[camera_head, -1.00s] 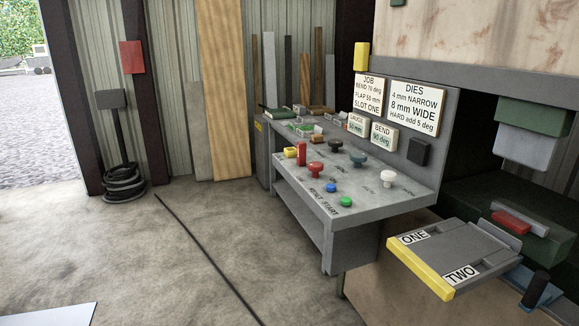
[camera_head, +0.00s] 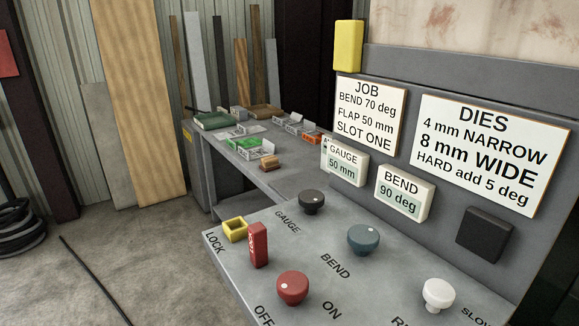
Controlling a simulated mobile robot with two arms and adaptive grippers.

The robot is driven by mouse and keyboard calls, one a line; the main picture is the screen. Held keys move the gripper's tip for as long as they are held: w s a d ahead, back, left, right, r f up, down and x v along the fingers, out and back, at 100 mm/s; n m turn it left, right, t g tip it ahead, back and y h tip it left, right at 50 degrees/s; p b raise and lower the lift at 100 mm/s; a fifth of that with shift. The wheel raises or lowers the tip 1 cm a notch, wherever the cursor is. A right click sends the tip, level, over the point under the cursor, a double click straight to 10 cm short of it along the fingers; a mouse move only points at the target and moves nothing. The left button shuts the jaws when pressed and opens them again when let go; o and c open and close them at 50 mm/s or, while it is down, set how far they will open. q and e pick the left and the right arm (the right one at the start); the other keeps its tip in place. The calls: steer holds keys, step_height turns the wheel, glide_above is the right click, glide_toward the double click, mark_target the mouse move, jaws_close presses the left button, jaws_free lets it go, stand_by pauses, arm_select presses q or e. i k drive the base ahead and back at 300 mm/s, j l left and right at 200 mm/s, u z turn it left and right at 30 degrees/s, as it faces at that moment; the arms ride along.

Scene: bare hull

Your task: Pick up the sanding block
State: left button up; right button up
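A small brown block (camera_head: 270,162) lies near the front of the grey bench beyond the control panel. It looks like the sanding block, but it is too small to be sure. It sits apart from the green-and-white items beside it. Neither of my grippers is in view.
The bench (camera_head: 290,181) also holds a green case (camera_head: 214,121), a brown tray (camera_head: 264,111) and orange-and-grey items (camera_head: 301,128). The control panel (camera_head: 335,290) with knobs, a red lever (camera_head: 258,245) and a yellow bracket (camera_head: 235,229) stands in front.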

mark_target(270, 163)
steer(key=i+j+z, duration=0.1)
steer(key=z, duration=0.3)
steer(key=i+j+z, duration=0.2)
steer(key=z, duration=0.2)
steer(key=i+j+z, duration=0.1)
steer(key=z, duration=0.3)
steer(key=i+j+z, duration=0.2)
steer(key=j, duration=0.45)
steer(key=i+j+z, duration=0.15)
steer(key=j, duration=0.5)
steer(key=i+j+z, duration=0.2)
steer(key=j, duration=0.45)
steer(key=j+z, duration=0.15)
steer(key=j, duration=0.5)
